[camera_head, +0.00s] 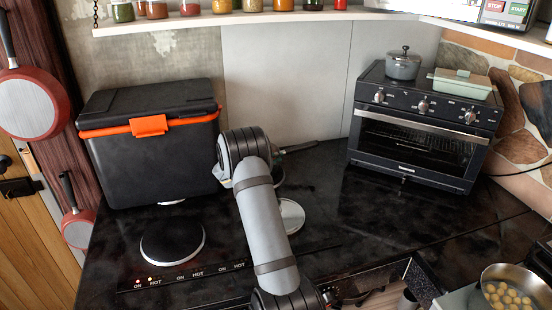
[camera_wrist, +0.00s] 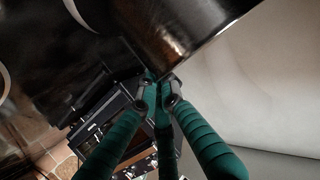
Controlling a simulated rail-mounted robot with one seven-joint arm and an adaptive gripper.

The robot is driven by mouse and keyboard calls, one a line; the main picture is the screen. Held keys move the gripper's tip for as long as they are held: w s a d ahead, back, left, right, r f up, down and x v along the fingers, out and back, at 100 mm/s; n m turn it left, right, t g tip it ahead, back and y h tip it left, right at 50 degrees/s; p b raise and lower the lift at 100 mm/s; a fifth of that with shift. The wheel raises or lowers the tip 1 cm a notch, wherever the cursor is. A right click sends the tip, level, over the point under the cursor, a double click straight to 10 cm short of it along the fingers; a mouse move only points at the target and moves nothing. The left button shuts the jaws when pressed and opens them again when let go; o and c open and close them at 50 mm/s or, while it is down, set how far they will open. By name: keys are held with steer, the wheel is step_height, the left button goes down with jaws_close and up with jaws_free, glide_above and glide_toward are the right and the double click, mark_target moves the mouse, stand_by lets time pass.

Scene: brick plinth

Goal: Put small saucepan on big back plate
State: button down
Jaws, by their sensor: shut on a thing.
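A dark, glossy, curved body, apparently the small saucepan (camera_wrist: 190,28), fills the upper middle of the wrist view. My gripper (camera_wrist: 160,88), with green-wrapped fingers, is closed at its lower edge. In the head view my arm hides the gripper and most of what it holds. A dark handle-like piece (camera_head: 298,147) sticks out to the right behind the arm; I cannot tell whether it belongs to the saucepan. A pale-rimmed hot plate (camera_head: 292,215) is partly covered by my arm. Another round plate (camera_head: 172,241) lies bare at the front left. I cannot tell for certain which is the big back plate.
A black box with an orange latch (camera_head: 150,140) stands at the back left, close behind the plates. A toaster oven (camera_head: 425,125) with a lidded pot (camera_head: 403,65) and a green dish (camera_head: 460,84) stands at the right. A pan with round food (camera_head: 515,288) is at the front right.

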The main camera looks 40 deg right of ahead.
steer(key=shift+f+b, duration=0.35)
steer(key=shift+b, duration=0.45)
steer(key=c, duration=1.9)
jaws_free()
steer(key=shift+o, duration=0.2)
steer(key=shift+s+f, duration=0.1)
steer(key=shift+f, duration=0.1)
steer(key=v, duration=1.2)
